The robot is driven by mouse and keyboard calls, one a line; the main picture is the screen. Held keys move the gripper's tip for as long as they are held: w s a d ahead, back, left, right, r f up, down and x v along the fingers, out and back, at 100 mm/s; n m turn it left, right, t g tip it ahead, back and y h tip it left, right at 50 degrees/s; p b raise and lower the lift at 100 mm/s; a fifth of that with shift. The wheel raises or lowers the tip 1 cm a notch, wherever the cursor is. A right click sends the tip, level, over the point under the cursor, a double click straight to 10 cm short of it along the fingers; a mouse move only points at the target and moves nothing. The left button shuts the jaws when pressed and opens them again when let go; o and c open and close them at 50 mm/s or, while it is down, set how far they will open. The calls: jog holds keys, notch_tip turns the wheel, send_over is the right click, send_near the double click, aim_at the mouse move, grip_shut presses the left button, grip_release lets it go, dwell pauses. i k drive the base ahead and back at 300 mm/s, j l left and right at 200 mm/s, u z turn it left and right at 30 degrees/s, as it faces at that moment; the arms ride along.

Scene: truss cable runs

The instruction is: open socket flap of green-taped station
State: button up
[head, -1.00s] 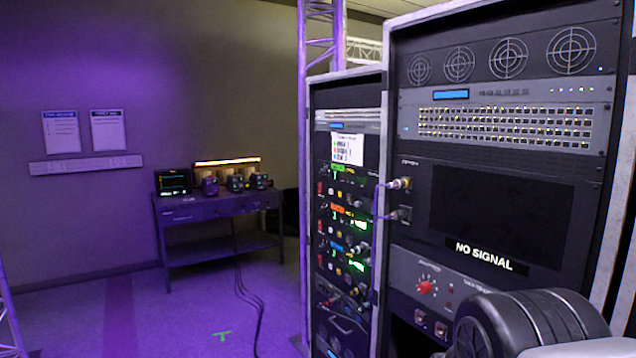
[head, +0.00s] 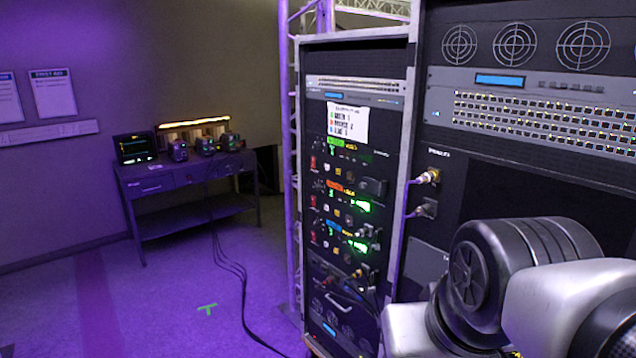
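The green tape (head: 333,142) marks the top station on the narrower rack (head: 345,65) in the head view. Below the tape are a red switch (head: 312,162) and small knobs. A dark block (head: 373,187) at the right end of that row looks like its socket flap; it appears shut, but is too small to be sure. Stations with orange tape (head: 333,187) and blue tape (head: 334,227) sit below it. My gripper is out of view; only my arm's links show at lower right, in front of the wider rack.
The wider rack (head: 550,130) stands right of the narrower one, with cable plugs (head: 428,177) near its left edge. A metal table (head: 180,192) with a small screen stands at the back wall. Black cables (head: 243,295) run over the floor. The floor at left is open.

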aim_at(372, 186)
jog(key=i+j+z, duration=0.1)
jog(key=j, duration=0.25)
jog(key=i+j+z, duration=0.1)
jog(key=i+j, duration=0.2)
jog(key=i+j+z, duration=0.1)
jog(key=j, duration=0.3)
jog(key=i+j+z, duration=0.25)
jog(key=i+j, duration=0.15)
jog(key=j, duration=0.35)
jog(key=i+j+z, duration=0.1)
jog(key=j, duration=0.3)
